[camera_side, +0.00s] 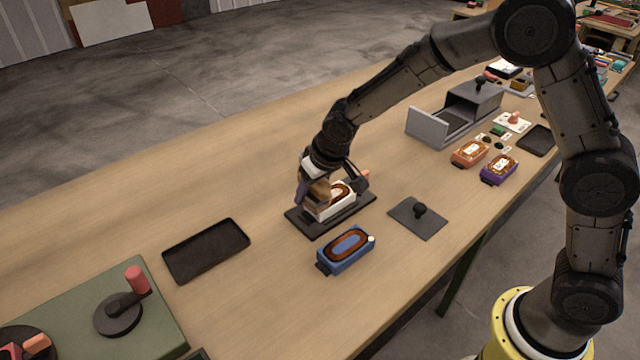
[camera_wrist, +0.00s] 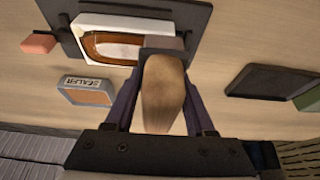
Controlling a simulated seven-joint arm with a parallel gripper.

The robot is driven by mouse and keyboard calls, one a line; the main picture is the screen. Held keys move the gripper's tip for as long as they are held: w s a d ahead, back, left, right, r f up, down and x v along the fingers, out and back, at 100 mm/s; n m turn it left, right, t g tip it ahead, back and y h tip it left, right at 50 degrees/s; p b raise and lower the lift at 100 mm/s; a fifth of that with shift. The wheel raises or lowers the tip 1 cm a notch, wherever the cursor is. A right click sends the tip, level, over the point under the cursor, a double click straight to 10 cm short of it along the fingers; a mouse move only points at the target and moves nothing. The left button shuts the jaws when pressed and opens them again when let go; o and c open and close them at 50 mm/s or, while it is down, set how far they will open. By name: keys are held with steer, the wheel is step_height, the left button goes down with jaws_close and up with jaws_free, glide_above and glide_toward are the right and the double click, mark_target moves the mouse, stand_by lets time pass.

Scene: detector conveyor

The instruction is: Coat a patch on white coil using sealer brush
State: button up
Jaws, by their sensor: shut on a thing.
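The white coil (camera_side: 327,212) is a white block with a brown, copper-coloured oval winding on top. It lies on a dark tray (camera_side: 308,233) mid-table and also shows in the wrist view (camera_wrist: 88,22). My gripper (camera_side: 318,188) is over its left end in the side view. In the wrist view my gripper (camera_wrist: 160,92) is shut on the tan handle of the sealer brush (camera_wrist: 163,98). The brush's dark head end (camera_wrist: 163,54) overlaps the coil's right end there. I cannot tell whether it touches. A box marked SEALER (camera_wrist: 86,91) with an orange top lies at left.
A blue coil block (camera_side: 346,250) lies in front of the tray. Orange (camera_side: 468,153) and purple (camera_side: 498,170) coil blocks lie to the right. A dark plate with a knob (camera_side: 418,217) is near the front edge.

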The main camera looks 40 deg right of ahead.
steer(key=shift+a, duration=0.85)
steer(key=shift+s+d, duration=0.1)
steer(key=shift+d, duration=6.05)
steer(key=shift+a, duration=6.15)
steer(key=shift+d, duration=6.15)
step_height(320, 180, up, 8)
steer(key=shift+a+r, duration=0.15)
